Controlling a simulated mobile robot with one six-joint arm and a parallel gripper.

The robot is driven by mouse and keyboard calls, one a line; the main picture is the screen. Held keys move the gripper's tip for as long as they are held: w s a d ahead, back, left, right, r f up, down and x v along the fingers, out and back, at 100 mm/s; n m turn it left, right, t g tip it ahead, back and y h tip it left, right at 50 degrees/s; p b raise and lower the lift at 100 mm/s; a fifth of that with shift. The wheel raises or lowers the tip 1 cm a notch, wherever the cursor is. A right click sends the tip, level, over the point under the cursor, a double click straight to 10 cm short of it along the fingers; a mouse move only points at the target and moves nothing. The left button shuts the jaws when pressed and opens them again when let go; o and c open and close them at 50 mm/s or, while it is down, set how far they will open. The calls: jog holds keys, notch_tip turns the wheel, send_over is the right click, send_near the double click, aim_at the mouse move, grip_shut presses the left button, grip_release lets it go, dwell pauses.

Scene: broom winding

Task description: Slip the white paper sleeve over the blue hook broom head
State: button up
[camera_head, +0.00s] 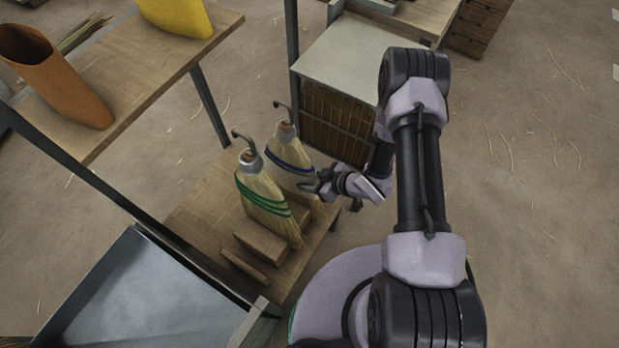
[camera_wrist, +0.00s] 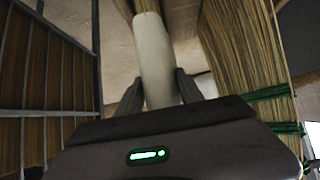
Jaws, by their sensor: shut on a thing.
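The blue hook broom head (camera_head: 287,150) stands upright on the low wooden bench, with a dark hook on top and blue bands around its straw. The white paper sleeve (camera_wrist: 154,60) is between my fingers in the wrist view, with straw showing just beyond its far end. It shows as a pale patch (camera_head: 297,180) below the blue bands. The sleeve appears to be at the straw, but I cannot tell whether it fully encircles it. My gripper (camera_head: 307,186) is shut on the sleeve at the right side of this broom head; it also shows in the wrist view (camera_wrist: 155,92).
A green-banded broom head (camera_head: 262,195) stands close in front-left, and its straw (camera_wrist: 245,45) is near my gripper's right in the wrist view. Wooden blocks (camera_head: 262,241) lie on the bench (camera_head: 200,205). A slatted crate (camera_head: 338,122) stands behind. A metal tray (camera_head: 130,295) is at lower left.

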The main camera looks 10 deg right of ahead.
jog(key=shift+f, duration=0.3)
jog(key=o, duration=1.1)
jog(key=shift+o, duration=0.2)
